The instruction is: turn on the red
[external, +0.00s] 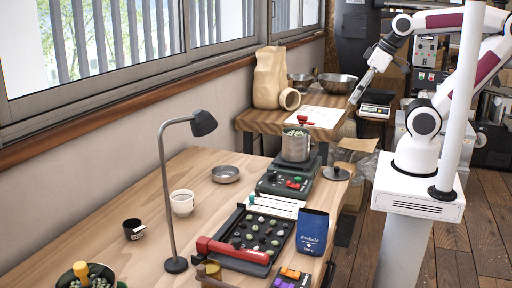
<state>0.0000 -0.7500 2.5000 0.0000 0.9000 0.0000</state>
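Several red parts show, and I cannot tell for sure which one the task means. A small red switch (294,185) sits on top of a dark green device (271,188) on the near table, with a green button beside it. A red-handled bar (232,250) lies across the front of a black tray. Small red buttons (421,76) show on a grey control panel at the back right. My gripper (356,95) points down and left, above the right side of the far table and apart from all of these. Its fingers are too small to read.
A lamp (203,123), white cup (182,203), black cup (133,229) and metal bowl (226,174) stand on the near table. A pot (295,146) stands behind the device. A blue bag (312,232) stands beside the black tray (284,226). A paper bag (270,78) stands farther back.

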